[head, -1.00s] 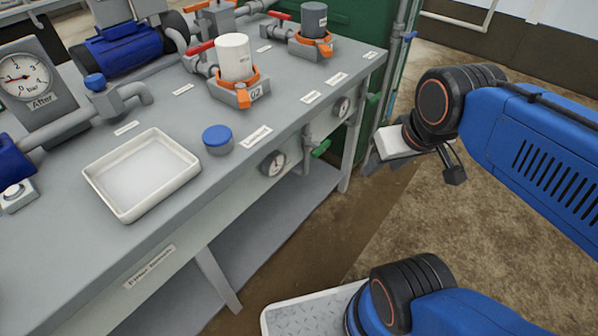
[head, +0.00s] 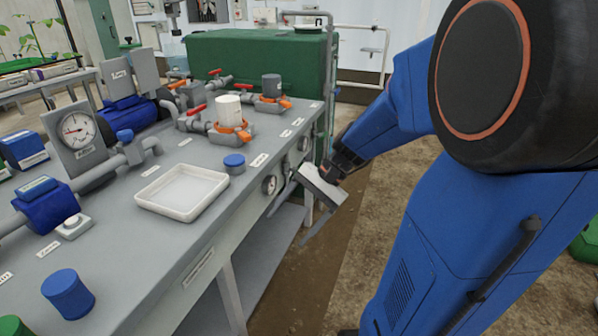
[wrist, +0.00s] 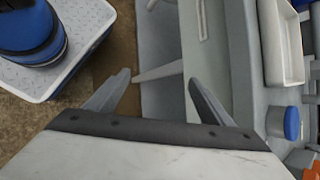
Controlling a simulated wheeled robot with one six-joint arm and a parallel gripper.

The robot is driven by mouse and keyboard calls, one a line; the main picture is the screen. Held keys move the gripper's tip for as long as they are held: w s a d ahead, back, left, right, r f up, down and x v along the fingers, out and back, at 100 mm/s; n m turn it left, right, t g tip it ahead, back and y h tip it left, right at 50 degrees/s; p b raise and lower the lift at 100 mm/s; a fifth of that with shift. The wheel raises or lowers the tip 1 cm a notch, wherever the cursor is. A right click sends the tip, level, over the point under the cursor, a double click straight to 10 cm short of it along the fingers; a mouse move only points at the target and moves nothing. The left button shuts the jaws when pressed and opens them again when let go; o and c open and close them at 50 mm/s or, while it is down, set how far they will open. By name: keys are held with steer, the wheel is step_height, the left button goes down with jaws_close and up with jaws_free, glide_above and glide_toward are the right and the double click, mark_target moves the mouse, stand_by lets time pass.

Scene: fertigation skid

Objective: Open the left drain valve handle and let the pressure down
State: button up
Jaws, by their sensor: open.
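My gripper (head: 285,229) is open and empty at the front edge of the bench, to the right of the left front gauge (head: 269,185). Its two fingers point down and left, and nothing shows between them in the wrist view (wrist: 159,77). I cannot make out the left drain valve handle; the pipework by the left front gauge is partly hidden by my gripper. The right front gauge (head: 304,142) is farther back on the same edge. The large dial gauge (head: 75,130) stands at the left; its reading is too small to tell.
On the bench (head: 120,215) are a white tray (head: 150,208), a blue-capped pot (head: 234,164), a white filter (head: 229,108) in an orange collar and red-handled valves (head: 196,109). A green tank (head: 255,62) stands behind.

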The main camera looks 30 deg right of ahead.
steer(key=w+d+f+m+t+y, duration=0.2)
steer(key=w+d+m+t+y, duration=0.25)
steer(key=w+d+m, duration=0.6)
steer(key=w+d+f+m+t+h, duration=0.1)
steer(key=w+d+f+m+t, duration=0.2)
steer(key=d, duration=0.6)
steer(key=w+d+f+m+t+h, duration=0.1)
steer(key=d+m+t, duration=0.4)
steer(key=d, duration=0.5)
steer(key=shift+n+t+y, duration=0.25)
steer(key=shift+n, duration=0.5)
steer(key=x, duration=1.7)
steer(key=shift+a+r, duration=0.1)
steer(key=shift+a, duration=0.1)
steer(key=c, duration=1)
steer(key=shift+c, duration=0.2)
